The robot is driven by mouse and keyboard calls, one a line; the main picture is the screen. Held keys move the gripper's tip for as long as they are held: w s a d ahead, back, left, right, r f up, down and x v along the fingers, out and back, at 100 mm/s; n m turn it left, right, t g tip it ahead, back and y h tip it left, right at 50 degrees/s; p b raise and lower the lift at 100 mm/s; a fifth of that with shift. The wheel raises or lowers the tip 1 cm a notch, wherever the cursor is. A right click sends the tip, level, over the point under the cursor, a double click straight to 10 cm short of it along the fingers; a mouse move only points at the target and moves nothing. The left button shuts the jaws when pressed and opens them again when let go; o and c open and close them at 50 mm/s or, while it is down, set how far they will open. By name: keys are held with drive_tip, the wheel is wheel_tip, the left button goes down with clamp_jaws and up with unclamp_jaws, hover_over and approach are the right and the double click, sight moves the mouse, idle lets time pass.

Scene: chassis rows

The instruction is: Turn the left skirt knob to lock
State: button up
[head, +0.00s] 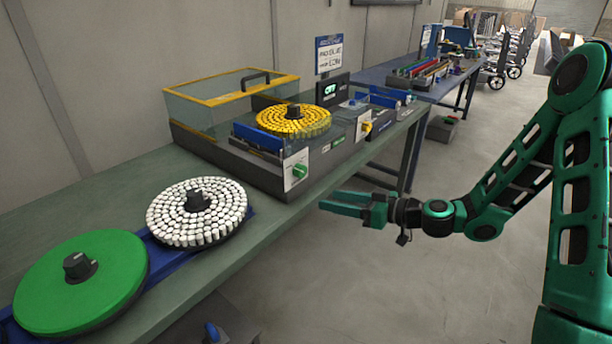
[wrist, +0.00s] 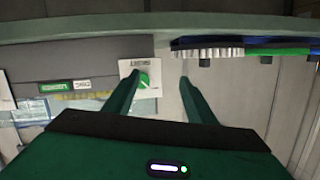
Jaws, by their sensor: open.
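The left skirt knob (head: 299,171) is green and sits on a white plate on the front of the grey machine. It also shows in the wrist view (wrist: 144,80), close to the tip of the left finger there. Its pointer looks slanted, but the plate's marks are too small to read. My gripper (head: 326,199) is open and empty, in front of the bench edge and to the right of the knob in the head view. In the wrist view its fingers (wrist: 160,77) are apart, with the knob between them nearer the left one. I see no contact with the knob.
A second plate with a yellow knob (head: 367,127) is further right on the machine. A yellow-rimmed glass cover (head: 205,105) and a disc of yellow caps (head: 293,121) are on top. White (head: 196,210) and green (head: 80,282) discs stand on the bench left. The floor aisle is clear.

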sight(304, 173)
drive_tip(key=w+a+t, duration=0.1)
drive_tip(key=w+a, duration=0.1)
drive_tip(key=w, duration=0.1)
drive_tip(key=w+a+r+m+t, duration=0.1)
drive_tip(key=w+a, duration=0.2)
drive_tip(key=w, duration=0.1)
drive_tip(key=w+a+m+t, duration=0.1)
drive_tip(key=w+a, duration=0.2)
drive_tip(key=shift+w+a+r+y, duration=0.15)
drive_tip(key=shift+w+r+y, duration=0.05)
drive_tip(key=shift+r+y, duration=0.1)
